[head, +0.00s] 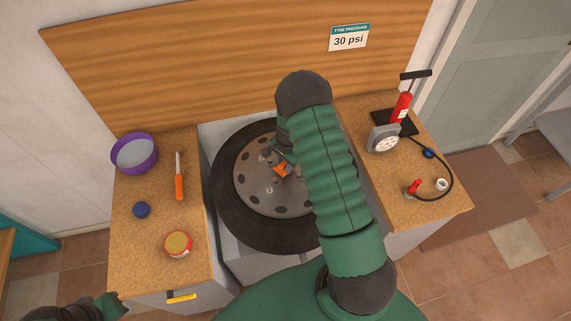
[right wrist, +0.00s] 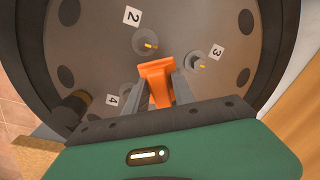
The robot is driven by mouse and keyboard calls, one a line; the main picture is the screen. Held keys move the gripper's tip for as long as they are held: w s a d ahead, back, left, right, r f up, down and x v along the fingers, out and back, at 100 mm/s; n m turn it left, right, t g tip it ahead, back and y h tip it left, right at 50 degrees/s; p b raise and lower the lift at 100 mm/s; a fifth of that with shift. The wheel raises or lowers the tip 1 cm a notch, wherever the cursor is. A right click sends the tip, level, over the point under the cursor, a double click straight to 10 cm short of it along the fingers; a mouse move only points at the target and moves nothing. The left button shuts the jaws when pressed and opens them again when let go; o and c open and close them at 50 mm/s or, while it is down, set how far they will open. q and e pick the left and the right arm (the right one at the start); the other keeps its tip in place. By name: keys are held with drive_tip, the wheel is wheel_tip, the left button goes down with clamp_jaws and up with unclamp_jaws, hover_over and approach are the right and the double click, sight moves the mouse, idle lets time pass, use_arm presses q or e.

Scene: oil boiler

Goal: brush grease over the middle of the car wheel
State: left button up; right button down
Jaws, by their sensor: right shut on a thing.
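The car wheel (head: 265,205), a black tyre with a grey hub plate, lies flat in the gap between two wooden counters. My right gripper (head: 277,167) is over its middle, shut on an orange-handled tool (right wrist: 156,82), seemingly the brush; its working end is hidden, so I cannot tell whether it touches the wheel. The right wrist view shows the wheel's grey plate (right wrist: 105,55) with labels 2, 3 and 4, and small yellow marks near 2 and 3. An open red tin with yellowish contents (head: 178,243) stands on the left counter.
The left counter (head: 150,270) also holds a purple bowl (head: 134,154), an orange-handled tool (head: 179,185) and a blue cap (head: 141,210). A red pump (head: 402,106), its gauge (head: 384,139) and hose occupy the right counter. A wooden backboard (head: 200,65) stands behind.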

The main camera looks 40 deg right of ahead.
drive_tip(key=shift+w+a, duration=0.3)
drive_tip(key=shift+a, duration=0.4)
drive_tip(key=shift+s+d, duration=0.25)
drive_tip(key=shift+d, duration=0.25)
drive_tip(key=shift+s+d, duration=0.25)
drive_tip(key=shift+d, duration=0.25)
drive_tip(key=shift+w+a, duration=0.25)
drive_tip(key=shift+a, duration=0.25)
drive_tip(key=shift+w+a, duration=0.25)
drive_tip(key=shift+a, duration=0.25)
drive_tip(key=shift+s+d, duration=0.25)
drive_tip(key=shift+d, duration=0.25)
drive_tip(key=shift+s+d, duration=0.25)
drive_tip(key=shift+d, duration=0.25)
drive_tip(key=shift+w+a, duration=0.2)
drive_tip(key=shift+a, duration=0.25)
drive_tip(key=shift+w+f, duration=0.1)
drive_tip(key=shift+w+a, duration=0.1)
drive_tip(key=shift+w, duration=0.85)
